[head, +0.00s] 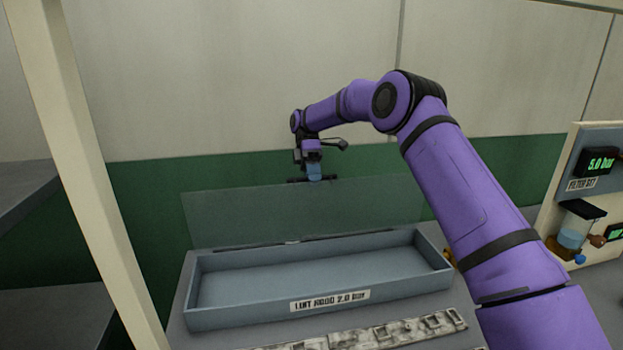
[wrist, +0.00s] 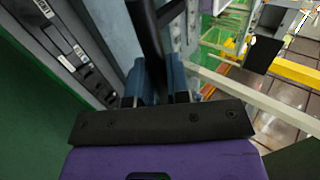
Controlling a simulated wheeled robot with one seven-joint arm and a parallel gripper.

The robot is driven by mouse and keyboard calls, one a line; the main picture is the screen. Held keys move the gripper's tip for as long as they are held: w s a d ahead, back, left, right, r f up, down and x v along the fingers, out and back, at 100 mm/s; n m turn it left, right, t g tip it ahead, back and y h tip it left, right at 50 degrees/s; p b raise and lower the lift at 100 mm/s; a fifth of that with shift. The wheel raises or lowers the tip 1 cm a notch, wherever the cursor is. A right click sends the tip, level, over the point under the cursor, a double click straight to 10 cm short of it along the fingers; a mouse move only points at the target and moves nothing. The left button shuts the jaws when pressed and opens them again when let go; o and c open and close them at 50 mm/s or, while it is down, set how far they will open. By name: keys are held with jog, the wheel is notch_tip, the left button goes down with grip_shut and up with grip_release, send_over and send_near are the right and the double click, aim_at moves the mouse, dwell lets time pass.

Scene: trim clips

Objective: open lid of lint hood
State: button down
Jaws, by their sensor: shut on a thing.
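The lint hood (head: 215,320) is a shallow blue-grey open-topped box with a white label on its front wall. Its lid (head: 250,212) is a clear, faintly tinted pane that stands up from the back of the box, so the inside is uncovered and looks empty. My gripper (head: 315,179) is at the lid's top edge, shut on a dark bar handle (head: 331,180). In the wrist view the blue fingers of my gripper (wrist: 160,82) close around the dark handle (wrist: 150,45). The exact contact is partly hidden between the fingers.
A pale post (head: 85,180) rises at the left, beside grey shelves (head: 25,185). A panel with a green "5.0 bar" display (head: 601,163) and a small clear vessel (head: 573,232) stand at the right. A mottled strip (head: 375,337) lies before the box. A wall is behind.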

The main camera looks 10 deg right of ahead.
jog(key=shift+d+f, duration=0.1)
jog(key=shift+f, duration=0.35)
jog(key=c, duration=1.1)
grip_release()
jog(key=shift+w, duration=0.1)
jog(key=shift+r, duration=0.15)
jog(key=shift+r, duration=0.1)
